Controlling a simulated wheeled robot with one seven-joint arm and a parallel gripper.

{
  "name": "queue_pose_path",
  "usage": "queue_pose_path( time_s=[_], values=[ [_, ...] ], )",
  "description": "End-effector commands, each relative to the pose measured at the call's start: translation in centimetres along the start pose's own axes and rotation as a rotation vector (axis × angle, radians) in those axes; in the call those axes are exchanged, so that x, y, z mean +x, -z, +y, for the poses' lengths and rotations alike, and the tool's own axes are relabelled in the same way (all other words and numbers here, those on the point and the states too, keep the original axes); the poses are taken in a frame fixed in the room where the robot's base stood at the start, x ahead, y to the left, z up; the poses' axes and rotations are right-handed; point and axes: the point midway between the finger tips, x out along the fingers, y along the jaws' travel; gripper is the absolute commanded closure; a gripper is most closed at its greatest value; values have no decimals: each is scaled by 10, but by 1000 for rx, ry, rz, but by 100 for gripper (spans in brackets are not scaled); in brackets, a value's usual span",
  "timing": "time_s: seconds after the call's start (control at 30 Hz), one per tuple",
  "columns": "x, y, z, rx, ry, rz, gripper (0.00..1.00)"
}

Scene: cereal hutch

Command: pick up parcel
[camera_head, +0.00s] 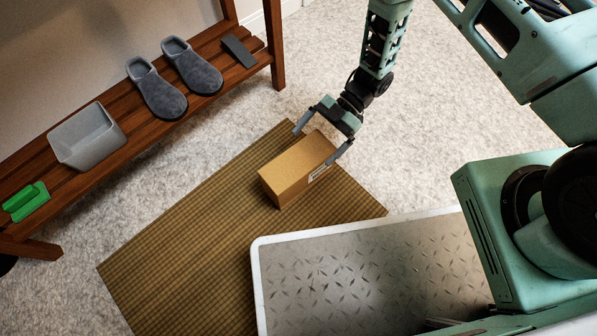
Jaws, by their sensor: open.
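The parcel (291,173) is a brown cardboard box with a white label on its right side. It lies on a woven brown mat (190,235) on the floor. My gripper (317,141) is open at the parcel's far right end, with one finger on the far left side and the other at the right, near the box's edge. The fingers appear spread about the width of the box. I cannot tell whether they touch it.
A wooden bench (145,138) at the left holds grey slippers (176,82), a grey bin (87,137), a dark flat object (238,51) and a green object (26,201). My base with its metal-plate deck is at the lower right. Pale carpet (450,130) beyond the mat is clear.

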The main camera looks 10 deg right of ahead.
Motion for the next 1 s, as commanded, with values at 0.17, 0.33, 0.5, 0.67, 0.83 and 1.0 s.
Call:
queue_pose_path(
  time_s=[0.17,0.33,0.5,0.67,0.83,1.0],
  values=[
    [8,-2,0,-1,0,-1,0],
    [25,-7,1,0,1,1,0],
    [48,-8,2,-1,2,1,0],
    [55,-4,2,1,0,-1,0],
    [54,-3,2,1,-1,-1,6],
    [54,-3,2,0,-1,-1,53]
  ],
)
